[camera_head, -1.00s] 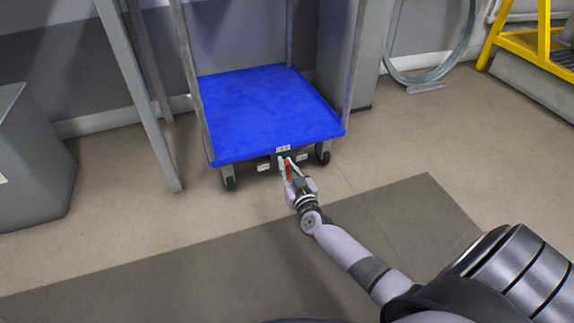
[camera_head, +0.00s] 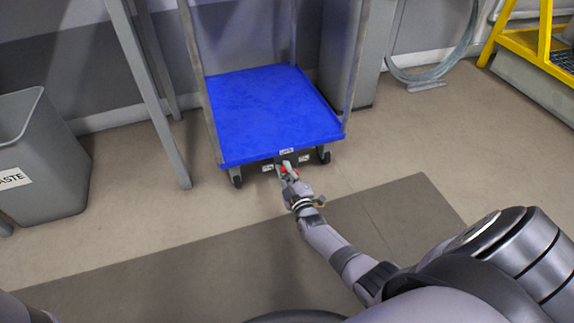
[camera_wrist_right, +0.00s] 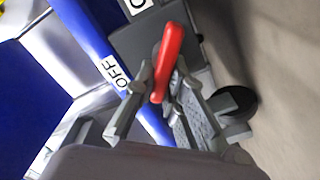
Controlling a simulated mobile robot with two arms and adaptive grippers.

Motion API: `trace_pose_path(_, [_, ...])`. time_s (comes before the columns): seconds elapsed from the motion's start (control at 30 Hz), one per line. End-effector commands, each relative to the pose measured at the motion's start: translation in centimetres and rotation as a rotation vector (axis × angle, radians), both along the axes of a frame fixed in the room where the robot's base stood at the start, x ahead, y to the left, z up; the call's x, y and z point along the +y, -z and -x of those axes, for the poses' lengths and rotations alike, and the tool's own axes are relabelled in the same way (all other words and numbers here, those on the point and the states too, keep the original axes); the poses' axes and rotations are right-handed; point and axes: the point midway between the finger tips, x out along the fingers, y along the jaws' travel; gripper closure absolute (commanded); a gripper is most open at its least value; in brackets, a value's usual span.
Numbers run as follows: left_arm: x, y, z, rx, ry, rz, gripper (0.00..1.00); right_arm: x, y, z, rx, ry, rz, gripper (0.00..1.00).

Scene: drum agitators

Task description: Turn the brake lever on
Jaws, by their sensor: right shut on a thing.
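The red brake lever (camera_head: 284,170) is low at the front edge of the cart with the blue deck (camera_head: 270,110). In the right wrist view, the lever (camera_wrist_right: 170,55) lies between the two fingers of my right gripper (camera_wrist_right: 163,82). An OFF label (camera_wrist_right: 115,71) is beside it, and a partly cut-off label (camera_wrist_right: 137,4) is at the top. In the head view, my right gripper (camera_head: 287,171) is shut on the lever and partly covers it. My left gripper is not in view.
A grey waste bin (camera_head: 60,160) stands at the left beside a grey post (camera_head: 150,90). The cart has dark wheels (camera_head: 236,180). The floor before it is open, with a darker mat (camera_head: 200,270).

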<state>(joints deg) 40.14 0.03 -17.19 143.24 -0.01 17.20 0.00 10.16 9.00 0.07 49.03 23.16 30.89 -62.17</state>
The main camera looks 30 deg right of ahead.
Motion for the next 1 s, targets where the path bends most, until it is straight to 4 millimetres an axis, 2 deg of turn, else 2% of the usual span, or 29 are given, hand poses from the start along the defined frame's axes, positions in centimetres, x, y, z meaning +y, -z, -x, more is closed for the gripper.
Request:
trace_pose_path(0.2, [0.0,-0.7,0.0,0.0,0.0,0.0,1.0,0.3,0.4,0.0,0.05,0.0,0.199,1.0])
trace_pose_path(0.5, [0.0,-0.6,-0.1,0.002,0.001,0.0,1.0,0.4,0.9,-0.1,0.109,0.0,0.448,1.0])
trace_pose_path(0.8, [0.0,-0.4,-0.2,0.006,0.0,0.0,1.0,0.4,1.2,-0.1,0.149,-0.001,0.611,1.0])
trace_pose_path(1.0, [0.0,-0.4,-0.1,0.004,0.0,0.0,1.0,0.4,1.3,-0.1,0.16,-0.002,0.661,1.0])
